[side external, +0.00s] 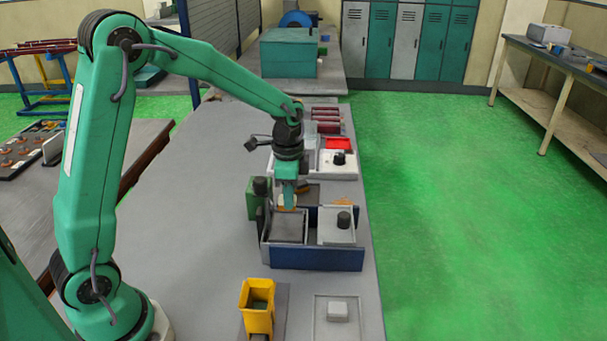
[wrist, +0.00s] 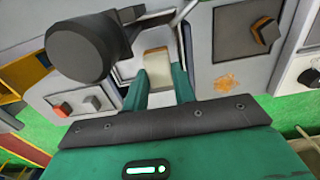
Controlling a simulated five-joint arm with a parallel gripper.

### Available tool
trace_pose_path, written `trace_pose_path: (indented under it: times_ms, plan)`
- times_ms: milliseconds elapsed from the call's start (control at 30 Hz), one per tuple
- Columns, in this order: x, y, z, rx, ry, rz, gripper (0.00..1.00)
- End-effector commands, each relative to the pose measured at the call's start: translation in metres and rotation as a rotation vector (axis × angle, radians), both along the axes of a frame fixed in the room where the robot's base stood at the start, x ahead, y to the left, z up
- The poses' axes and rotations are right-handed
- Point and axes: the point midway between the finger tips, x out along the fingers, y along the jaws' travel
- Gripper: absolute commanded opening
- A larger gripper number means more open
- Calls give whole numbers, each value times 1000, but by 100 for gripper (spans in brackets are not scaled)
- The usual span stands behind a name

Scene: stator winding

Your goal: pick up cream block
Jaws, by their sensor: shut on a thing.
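My gripper (side external: 289,193) points down over the blue-walled bin unit at the middle of the bench. Its two teal fingers (wrist: 160,84) are shut on the cream block (wrist: 157,61), which shows between the fingertips with a brownish top edge in the wrist view. In the side view only a small pale part of the cream block (side external: 287,203) shows below the fingers. Its lower part is hidden, and I cannot tell whether it touches the surface below.
A green box (side external: 252,205) stands close on the left. A yellow bin (side external: 257,306) and a whitish block (side external: 338,309) are nearer. The bench's left part is clear.

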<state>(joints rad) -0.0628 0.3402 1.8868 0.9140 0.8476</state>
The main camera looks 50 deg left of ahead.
Motion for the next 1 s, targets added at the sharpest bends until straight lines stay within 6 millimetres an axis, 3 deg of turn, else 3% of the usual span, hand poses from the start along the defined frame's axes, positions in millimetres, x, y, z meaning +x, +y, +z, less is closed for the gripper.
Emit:
trace_pose_path:
  times_ms: [600, 1000]
  plan:
    - [-45, -86, 63, 0, -1, -4, 4]
    - [-54, -104, 75, 0, 0, 0, 4]
